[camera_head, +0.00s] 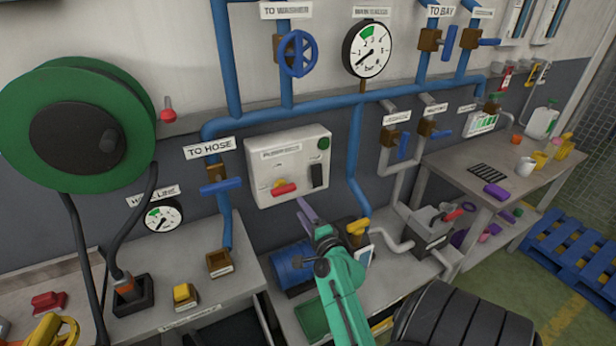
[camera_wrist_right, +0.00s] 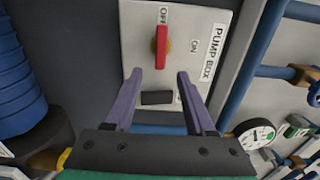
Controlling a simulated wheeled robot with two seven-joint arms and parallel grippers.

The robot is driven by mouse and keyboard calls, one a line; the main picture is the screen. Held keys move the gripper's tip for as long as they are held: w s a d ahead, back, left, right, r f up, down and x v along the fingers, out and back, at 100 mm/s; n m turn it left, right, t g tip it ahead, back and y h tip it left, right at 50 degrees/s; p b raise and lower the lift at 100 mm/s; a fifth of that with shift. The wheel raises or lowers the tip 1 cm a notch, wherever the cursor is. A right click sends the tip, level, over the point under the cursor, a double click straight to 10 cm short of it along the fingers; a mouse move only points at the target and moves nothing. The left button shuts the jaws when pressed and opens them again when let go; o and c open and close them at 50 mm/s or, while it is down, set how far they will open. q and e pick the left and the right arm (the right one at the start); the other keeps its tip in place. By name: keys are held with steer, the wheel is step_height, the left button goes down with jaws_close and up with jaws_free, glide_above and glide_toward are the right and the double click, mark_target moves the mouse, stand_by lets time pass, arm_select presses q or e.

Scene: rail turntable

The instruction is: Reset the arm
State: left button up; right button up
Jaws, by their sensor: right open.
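My right arm (camera_head: 340,290), green, reaches up from the bottom in the head view. Its gripper (camera_head: 305,212) has purple fingers in front of the lower part of the pale pump box (camera_head: 262,172). In the right wrist view the gripper (camera_wrist_right: 158,78) is open and empty, its fingers spread with the pump box (camera_wrist_right: 205,18) beyond them. The box's red switch handle (camera_wrist_right: 162,52) lies in line with the OFF mark, beyond the fingertips. A black block (camera_wrist_right: 157,97) on the box shows between the fingers. My left gripper is not in view.
Blue pipes (camera_head: 355,165) run along the wall beside the box. A green hose reel (camera_head: 78,125) is at left. A workbench (camera_head: 455,165) with small items and a blue pallet (camera_head: 575,250) are at right.

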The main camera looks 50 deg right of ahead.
steer(key=shift+v, duration=1.65)
